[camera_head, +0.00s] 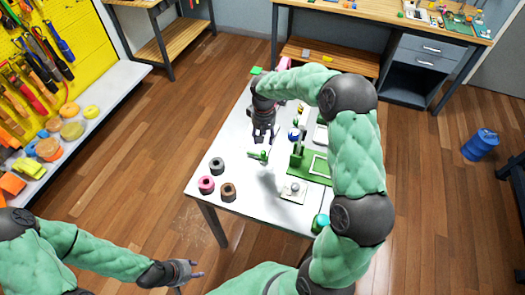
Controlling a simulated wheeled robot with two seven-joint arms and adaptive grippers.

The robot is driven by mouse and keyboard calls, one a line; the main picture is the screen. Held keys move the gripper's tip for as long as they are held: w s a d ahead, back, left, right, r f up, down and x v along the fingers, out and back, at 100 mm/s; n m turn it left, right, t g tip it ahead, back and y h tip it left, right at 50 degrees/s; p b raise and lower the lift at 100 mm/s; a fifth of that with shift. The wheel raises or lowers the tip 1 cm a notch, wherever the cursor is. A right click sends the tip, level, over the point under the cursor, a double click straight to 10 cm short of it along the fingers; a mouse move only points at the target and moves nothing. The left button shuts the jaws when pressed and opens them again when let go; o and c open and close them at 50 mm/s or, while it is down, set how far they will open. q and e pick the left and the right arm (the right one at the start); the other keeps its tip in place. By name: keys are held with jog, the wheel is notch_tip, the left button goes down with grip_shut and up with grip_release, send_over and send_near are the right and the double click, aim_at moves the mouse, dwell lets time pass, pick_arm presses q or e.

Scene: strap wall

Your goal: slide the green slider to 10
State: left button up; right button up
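A white-topped table (234,163) stands in the middle of the head view. A small green piece (258,155), perhaps the slider, lies on it just below my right gripper (263,139). Its scale and numbers are too small to read. My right gripper points down above the table with its fingers apart and nothing seen between them; I cannot tell whether it touches the green piece. My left gripper (189,281) is low at the bottom, off the table, with its fingers apart and empty.
Grey (217,164), pink (206,184) and brown (228,191) rolls stand at the table's left front. A green stand (297,161) and a white block (293,190) are to the right. My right arm hides the table's right side. A blue barrel (481,145) stands on the floor.

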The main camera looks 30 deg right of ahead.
aim_at(263, 152)
notch_tip(263, 152, down, 9)
jog(key=shift+r+b, duration=0.1)
jog(key=shift+b, duration=0.35)
grip_shut()
